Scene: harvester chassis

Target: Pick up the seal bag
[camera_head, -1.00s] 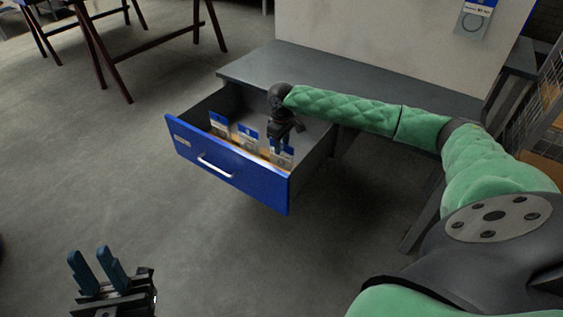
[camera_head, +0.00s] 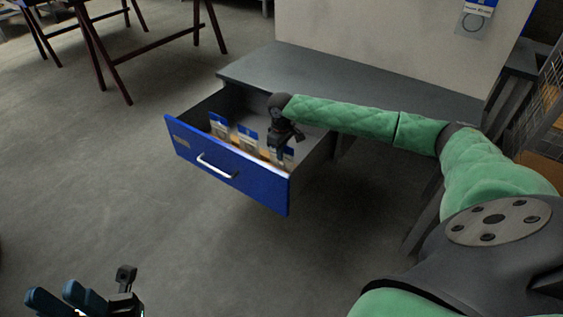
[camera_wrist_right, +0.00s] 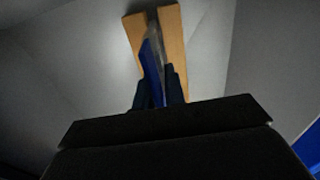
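Several seal bags with blue-and-white tops stand in a row in the open drawer (camera_head: 250,178). The left one (camera_head: 219,127) and the middle one (camera_head: 246,140) stand clear of my grippers. The right seal bag (camera_head: 288,155) is partly hidden by my right gripper (camera_head: 281,158), which points down into the drawer. In the right wrist view this bag (camera_wrist_right: 152,66) is seen nearly edge-on between the two fingers (camera_wrist_right: 158,90); the fingers look apart, and contact cannot be made out. My left gripper (camera_head: 62,296) is open and empty at the bottom left, far from the drawer.
A wooden holder (camera_wrist_right: 174,45) stands around the bag inside the drawer. The drawer's blue front has a silver handle (camera_head: 216,168). A grey worktop (camera_head: 350,80) lies behind it.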

